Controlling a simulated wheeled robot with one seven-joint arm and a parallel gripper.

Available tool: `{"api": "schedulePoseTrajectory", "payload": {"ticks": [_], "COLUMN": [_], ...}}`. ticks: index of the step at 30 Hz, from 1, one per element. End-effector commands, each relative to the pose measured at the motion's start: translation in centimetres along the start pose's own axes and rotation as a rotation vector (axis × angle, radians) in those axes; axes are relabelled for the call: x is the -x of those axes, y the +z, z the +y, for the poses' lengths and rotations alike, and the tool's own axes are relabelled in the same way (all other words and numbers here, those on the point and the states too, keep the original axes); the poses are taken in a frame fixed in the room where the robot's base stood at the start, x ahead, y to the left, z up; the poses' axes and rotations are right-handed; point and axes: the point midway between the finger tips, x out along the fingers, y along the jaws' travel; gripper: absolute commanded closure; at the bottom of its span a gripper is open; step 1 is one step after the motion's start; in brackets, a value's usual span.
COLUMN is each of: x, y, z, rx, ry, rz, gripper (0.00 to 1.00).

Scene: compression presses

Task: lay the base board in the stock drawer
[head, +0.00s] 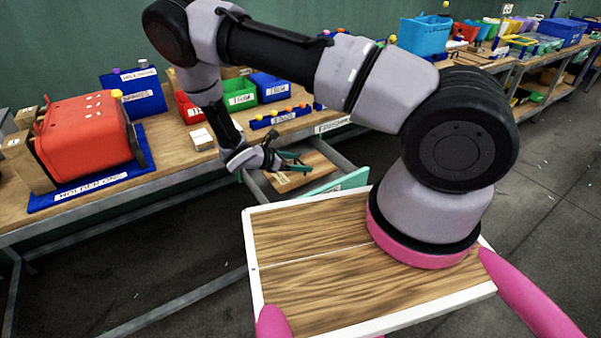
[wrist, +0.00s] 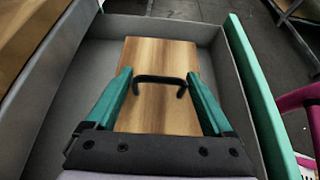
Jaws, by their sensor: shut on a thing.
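The base board (wrist: 160,58) is a flat wooden board with a black bar handle (wrist: 160,79) on top. My gripper (wrist: 159,76) has its teal fingers at the two ends of the handle and is shut on it. The board is within the walls of the open stock drawer (wrist: 65,90), which is grey with a teal front (wrist: 243,70). In the head view, the board (head: 312,164) and my gripper (head: 291,163) are over the drawer (head: 347,171). I cannot tell whether the board touches the drawer floor. My fingers and palm hide its near part.
The workbench (head: 180,160) runs behind the drawer. It carries a red machine (head: 85,138) on a blue base, a small pale box (head: 202,138), and red, green and blue bins (head: 240,95). Grey drawer floor shows left of the board.

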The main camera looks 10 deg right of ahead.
Motion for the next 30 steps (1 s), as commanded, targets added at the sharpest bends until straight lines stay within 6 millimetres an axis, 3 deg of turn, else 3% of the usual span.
{"api": "schedulePoseTrajectory", "payload": {"ticks": [11, 22, 23, 30], "x": [-2.0, -2.2, -2.1, -2.1], "y": [-3.5, -3.9, -3.9, -3.9], "z": [0.0, 0.0, 0.0, 0.0], "rx": [0.0, -0.002, -0.002, -0.002], "ry": [-0.001, 0.0, 0.0, 0.0], "rz": [-0.001, 0.0, 0.001, 0.001], "gripper": [0.83, 0.83, 0.02, 0.0]}}
